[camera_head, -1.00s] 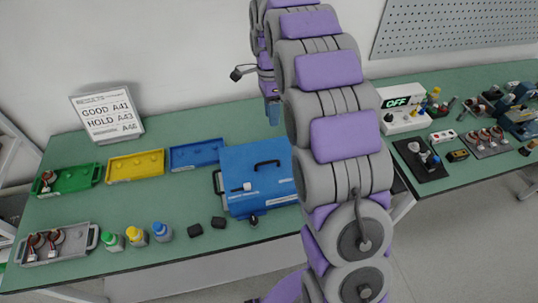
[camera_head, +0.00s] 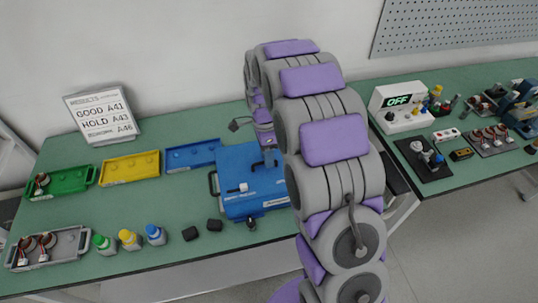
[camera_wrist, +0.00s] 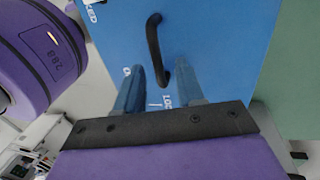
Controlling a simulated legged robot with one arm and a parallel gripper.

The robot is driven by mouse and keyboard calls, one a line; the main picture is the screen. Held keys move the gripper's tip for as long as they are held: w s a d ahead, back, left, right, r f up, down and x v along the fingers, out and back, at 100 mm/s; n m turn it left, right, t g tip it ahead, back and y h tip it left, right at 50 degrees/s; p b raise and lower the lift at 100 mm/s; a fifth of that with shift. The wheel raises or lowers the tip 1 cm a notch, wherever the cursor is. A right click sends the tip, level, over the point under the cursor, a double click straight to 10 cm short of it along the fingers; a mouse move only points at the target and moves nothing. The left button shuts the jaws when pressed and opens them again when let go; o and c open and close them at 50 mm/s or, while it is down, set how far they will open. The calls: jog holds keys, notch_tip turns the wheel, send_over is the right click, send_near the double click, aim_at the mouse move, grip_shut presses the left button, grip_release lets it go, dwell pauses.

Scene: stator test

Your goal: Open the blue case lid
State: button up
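The blue case (camera_head: 232,172) stands on the green table, its lid lying shut. A small white piece (camera_head: 243,187) shows on top, and my arm hides the right part. In the wrist view the blue lid (camera_wrist: 235,40) fills the middle, with a black curved handle (camera_wrist: 153,42) and partly covered lettering. My gripper (camera_wrist: 163,78) is over the lid with its two fingers apart. The near end of the handle appears between the fingers; I cannot tell whether they touch it. In the head view my gripper (camera_head: 269,157) is small and above the lid's back part.
Blue (camera_head: 194,154), yellow (camera_head: 130,168) and green (camera_head: 60,183) trays lie left of the case. Several capped bottles (camera_head: 130,240), two black blocks (camera_head: 190,233) and a grey tray (camera_head: 72,245) stand in front. A second table with a device reading OFF (camera_head: 402,108) is at right.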

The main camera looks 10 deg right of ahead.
aim_at(258, 168)
jog(key=a, duration=0.3)
jog(key=shift+a, duration=0.15)
jog(key=shift+c, duration=0.8)
jog(key=d, duration=0.3)
jog(key=shift+d, duration=0.2)
jog(key=c, duration=0.4)
grip_shut()
jog(key=shift+a, duration=0.95)
jog(key=shift+d, duration=0.15)
